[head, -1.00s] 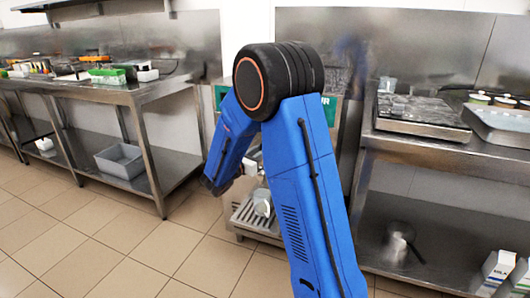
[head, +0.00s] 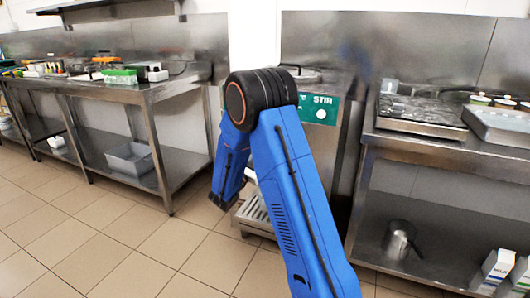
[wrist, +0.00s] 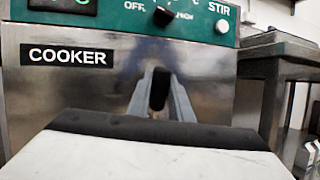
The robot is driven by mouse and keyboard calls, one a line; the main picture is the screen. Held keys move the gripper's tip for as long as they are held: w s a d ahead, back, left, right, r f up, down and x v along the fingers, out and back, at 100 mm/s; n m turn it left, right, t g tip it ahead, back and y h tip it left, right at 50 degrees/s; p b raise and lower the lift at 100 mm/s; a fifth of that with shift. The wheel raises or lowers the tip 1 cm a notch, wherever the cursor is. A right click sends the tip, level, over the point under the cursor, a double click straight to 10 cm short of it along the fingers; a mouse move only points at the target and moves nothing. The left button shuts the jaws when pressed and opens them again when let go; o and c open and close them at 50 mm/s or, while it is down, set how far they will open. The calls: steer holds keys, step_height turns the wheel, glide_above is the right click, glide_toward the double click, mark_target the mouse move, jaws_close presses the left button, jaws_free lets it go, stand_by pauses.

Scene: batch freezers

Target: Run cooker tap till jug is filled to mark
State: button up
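The cooker (head: 345,95) is a steel unit with a green panel; its front also fills the wrist view (wrist: 70,85), with a "COOKER" label. My gripper (wrist: 160,88) points at the cooker front, below the panel. Its two grey fingers flank a dark piece; I cannot tell whether this is the tap's handle or part of my gripper, nor whether the fingers are shut. In the head view my arm hides my gripper and the tap. A slatted drip tray (head: 254,212) stands low in front of the cooker. I cannot make out the jug or its mark.
A left steel bench (head: 150,95) carries a green box (head: 119,76), with a grey bin (head: 130,158) on its lower shelf. A right bench (head: 375,133) has a steel pot (head: 399,240) and cartons (head: 497,268) below. The tiled floor at front left is clear.

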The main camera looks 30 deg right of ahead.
steer(key=o, duration=0.4)
steer(key=shift+a, duration=0.1)
steer(key=v, duration=1.7)
steer(key=shift+a, duration=0.15)
